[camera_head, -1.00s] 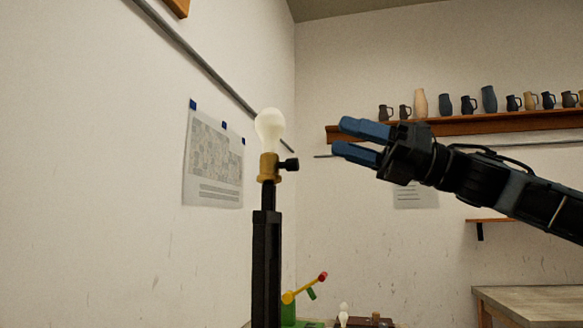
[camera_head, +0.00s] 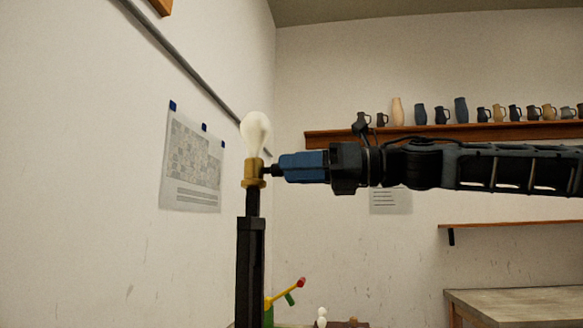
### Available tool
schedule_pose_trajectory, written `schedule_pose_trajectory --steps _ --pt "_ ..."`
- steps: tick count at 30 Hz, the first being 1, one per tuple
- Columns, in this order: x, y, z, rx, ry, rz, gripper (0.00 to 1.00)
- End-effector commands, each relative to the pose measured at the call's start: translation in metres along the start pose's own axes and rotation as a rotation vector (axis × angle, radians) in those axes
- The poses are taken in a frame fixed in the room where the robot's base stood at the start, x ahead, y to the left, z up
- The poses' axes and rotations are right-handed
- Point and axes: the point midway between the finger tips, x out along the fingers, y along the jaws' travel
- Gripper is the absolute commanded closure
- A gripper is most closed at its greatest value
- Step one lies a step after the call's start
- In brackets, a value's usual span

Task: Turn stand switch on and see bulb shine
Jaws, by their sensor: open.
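The white bulb (camera_head: 255,133) sits upright in a brass socket (camera_head: 253,173) on top of the black lamp stand (camera_head: 250,265). The bulb looks white, with no clear glow on the wall around it. The small black switch knob (camera_head: 272,170) sticks out from the socket's right side. My gripper (camera_head: 283,167) comes in level from the right, its blue fingertips at the knob's outer end. One finger hides the other from this side, and I cannot tell whether they touch the knob.
A wooden shelf (camera_head: 430,132) with several vases and mugs runs along the back wall behind my arm. A poster (camera_head: 192,160) hangs on the left wall. A table (camera_head: 520,305) stands at the lower right. A red, yellow and green object (camera_head: 286,297) is low behind the stand.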

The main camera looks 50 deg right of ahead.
Motion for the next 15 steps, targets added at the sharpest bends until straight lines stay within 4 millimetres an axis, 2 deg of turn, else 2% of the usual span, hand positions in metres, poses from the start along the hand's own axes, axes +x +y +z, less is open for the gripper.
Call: schedule_pose_trajectory --steps 4,12,15 --pt "0.0105 0.0001 0.0003 0.000 0.000 0.000 0.49" --pt "0.0121 -0.0002 0.0000 -0.001 0.000 -0.001 0.49" --pt "0.0120 -0.0002 0.0000 -0.001 -0.001 -0.001 0.57"
